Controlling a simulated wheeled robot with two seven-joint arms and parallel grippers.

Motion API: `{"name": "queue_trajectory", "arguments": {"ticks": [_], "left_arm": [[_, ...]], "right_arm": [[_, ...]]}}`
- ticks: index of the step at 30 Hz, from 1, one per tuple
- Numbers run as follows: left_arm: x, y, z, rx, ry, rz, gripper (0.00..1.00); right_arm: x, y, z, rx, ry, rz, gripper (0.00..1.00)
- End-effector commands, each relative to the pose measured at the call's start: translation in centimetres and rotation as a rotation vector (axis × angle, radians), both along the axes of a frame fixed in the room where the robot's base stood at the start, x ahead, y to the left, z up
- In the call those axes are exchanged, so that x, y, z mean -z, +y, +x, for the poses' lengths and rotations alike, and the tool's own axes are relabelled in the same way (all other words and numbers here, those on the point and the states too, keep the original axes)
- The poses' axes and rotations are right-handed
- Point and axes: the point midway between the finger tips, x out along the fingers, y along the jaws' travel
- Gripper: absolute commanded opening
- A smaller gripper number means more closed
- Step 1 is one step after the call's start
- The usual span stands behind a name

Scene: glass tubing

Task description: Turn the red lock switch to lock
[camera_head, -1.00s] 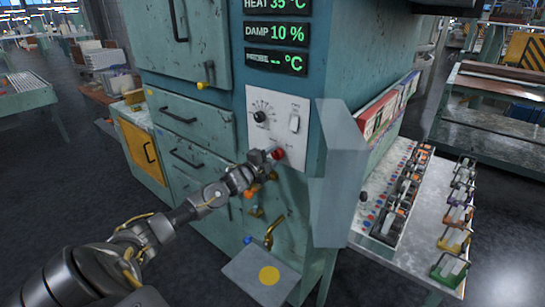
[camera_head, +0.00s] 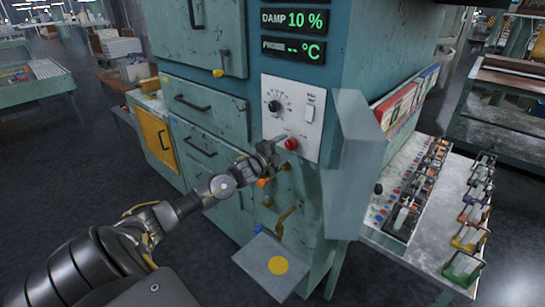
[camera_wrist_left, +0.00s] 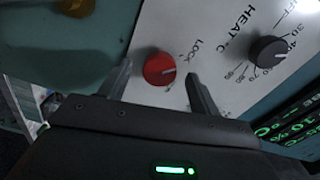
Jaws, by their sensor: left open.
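The red lock switch (camera_head: 291,144) is a round red knob low on the white control panel (camera_head: 312,128) of the teal cabinet. My right gripper is not in view.
A black heat dial (camera_head: 274,107) and a white rocker switch (camera_head: 309,113) sit above the knob. A grey-blue panel (camera_head: 360,165) juts out to the right. Below are a brass handle (camera_head: 283,221) and a plate with a yellow dot (camera_head: 277,265).

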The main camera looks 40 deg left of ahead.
Motion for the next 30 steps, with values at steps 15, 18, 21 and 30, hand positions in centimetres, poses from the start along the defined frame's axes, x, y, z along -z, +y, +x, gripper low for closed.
{"name": "queue_trajectory", "arguments": {"ticks": [15,18,21,30], "left_arm": [[0.3,-0.2,-8.0,0.0,0.002,0.0,0.63],[0.2,-0.2,-8.5,0.0,0.001,-0.001,0.63],[0.1,-0.2,-8.7,0.0,0.001,-0.001,0.63],[0.0,-0.2,-8.7,0.0,0.0,-0.001,0.63]], "right_arm": [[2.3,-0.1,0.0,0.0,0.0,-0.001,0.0],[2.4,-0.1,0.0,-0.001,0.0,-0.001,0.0],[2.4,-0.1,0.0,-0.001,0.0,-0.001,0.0],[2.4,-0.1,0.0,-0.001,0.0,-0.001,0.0]]}}
